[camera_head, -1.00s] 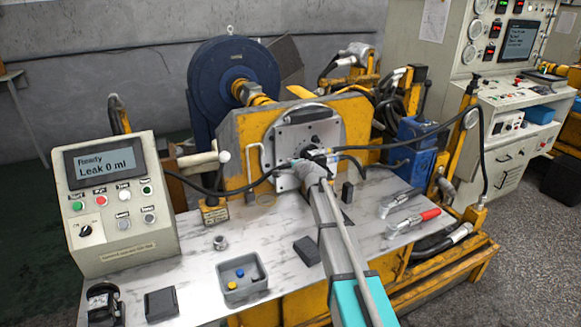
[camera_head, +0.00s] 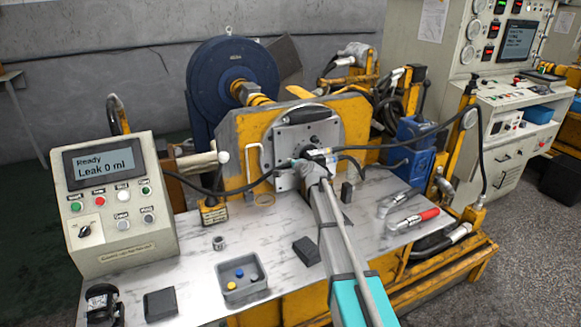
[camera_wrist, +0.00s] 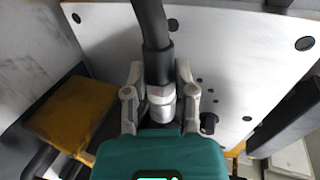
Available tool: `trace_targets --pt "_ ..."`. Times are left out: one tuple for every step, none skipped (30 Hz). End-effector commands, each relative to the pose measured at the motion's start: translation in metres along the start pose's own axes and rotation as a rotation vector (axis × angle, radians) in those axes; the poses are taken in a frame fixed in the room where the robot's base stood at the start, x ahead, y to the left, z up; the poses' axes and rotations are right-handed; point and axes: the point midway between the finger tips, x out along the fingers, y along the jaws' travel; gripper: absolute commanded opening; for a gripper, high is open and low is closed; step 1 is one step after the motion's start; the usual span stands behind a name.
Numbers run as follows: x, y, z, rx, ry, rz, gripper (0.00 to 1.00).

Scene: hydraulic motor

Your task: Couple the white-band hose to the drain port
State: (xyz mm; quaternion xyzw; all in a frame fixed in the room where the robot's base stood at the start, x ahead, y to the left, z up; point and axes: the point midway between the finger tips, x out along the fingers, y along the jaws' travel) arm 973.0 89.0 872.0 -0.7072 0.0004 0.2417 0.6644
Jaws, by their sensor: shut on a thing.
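My gripper (camera_wrist: 160,108) is shut on a silver hose fitting (camera_wrist: 161,100) with a thick black hose (camera_wrist: 155,40) rising from it. I cannot make out a white band on this hose in the wrist view. In the head view, my gripper (camera_head: 311,170) is close in front of the motor's light grey face plate (camera_head: 283,141). Black hoses come to this area from the left (camera_head: 225,192) and right (camera_head: 400,140). A small dark round fitting (camera_wrist: 209,123) on the plate is just right of the jaws. I cannot tell whether it is the drain port; the held fitting's far end is hidden.
A control box (camera_head: 120,205) reading "Ready, Leak 0 ml" stands at the left. A grey tray (camera_head: 242,292) with small coloured parts, a black block (camera_head: 306,251) and a metal nut (camera_head: 218,243) lie on the bench. A red-handled wrench (camera_head: 413,220) lies right of my arm.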

Motion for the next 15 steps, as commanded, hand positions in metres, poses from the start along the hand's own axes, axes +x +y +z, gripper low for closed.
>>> trace_targets --pt "0.0001 -0.0001 -0.001 0.0 0.0 0.0 0.0" --pt "0.0001 -0.0001 -0.0015 0.0 0.0 0.0 0.0" --pt "0.0001 -0.0001 -0.002 0.0 0.0 0.0 0.0" --pt "0.0001 -0.0001 -0.0025 0.0 0.0 0.0 0.0" --pt "0.0001 -0.0001 -0.0029 0.0 0.0 0.0 0.0" --pt "0.0001 -0.0002 -0.0036 0.0 0.001 0.0 0.0" --pt "0.0001 -0.0001 -0.004 0.0 0.0 0.0 0.0" --pt "0.0001 -0.0001 -0.0042 0.0 0.0 0.0 0.0" --pt "0.0002 -0.0001 -0.0046 0.0 0.0 0.0 0.0" --pt "0.0001 -0.0001 -0.0051 0.0 0.0 0.0 0.0" --pt "0.0002 -0.0002 -0.0057 0.0 0.0 0.0 0.0" --pt "0.0001 -0.0002 -0.0064 0.0 0.0 0.0 0.0" --pt "0.0002 -0.0002 -0.0067 0.0 0.0 0.0 0.0" --pt "0.0002 -0.0002 -0.0069 0.0 0.0 0.0 0.0" --pt "0.0002 -0.0001 -0.0072 0.0 -0.001 0.0 0.0"
